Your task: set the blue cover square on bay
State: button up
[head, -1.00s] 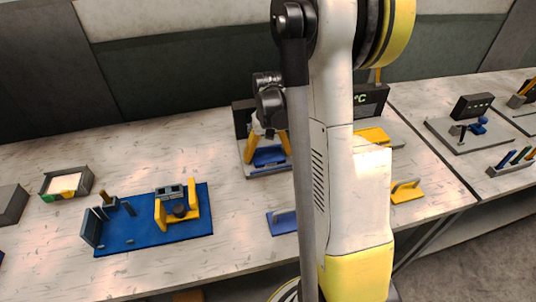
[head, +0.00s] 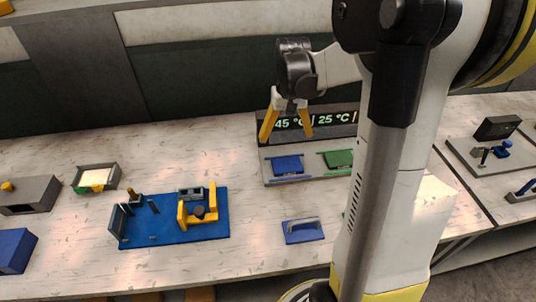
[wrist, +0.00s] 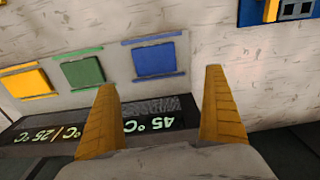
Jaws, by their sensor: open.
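The blue cover (head: 303,231), a flat plate with a grey handle, lies on the table in front of the grey station. The blue bay (head: 288,165) is the left one on the station, and it shows in the wrist view (wrist: 155,60) with blue rails along two sides. No cover with a handle shows on it. My gripper (head: 287,136) is open and empty, raised near the display behind the blue bay. In the wrist view its two yellow fingers (wrist: 160,80) are spread apart, with the display below and the bay beyond. The blue cover is outside the wrist view.
A green bay (head: 338,160) sits right of the blue one; a yellow bay (wrist: 27,82) shows only in the wrist view. The display (head: 330,121) stands behind. A blue fixture board (head: 165,232) lies left. My arm hides the station's right side.

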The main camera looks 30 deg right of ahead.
jog(key=s+a+r+n+t, duration=0.2)
jog(key=s+a, duration=0.4)
jog(key=a, duration=0.5)
jog(key=s+a+r+n+t, duration=0.2)
jog(key=s+a+r+t, duration=0.2)
jog(key=a, duration=0.6)
jog(key=shift+s+a+r+n+t, duration=0.35)
jog(key=shift+s+r+n+t, duration=0.05)
jog(key=shift+s+r, duration=0.45)
jog(key=shift+f, duration=0.1)
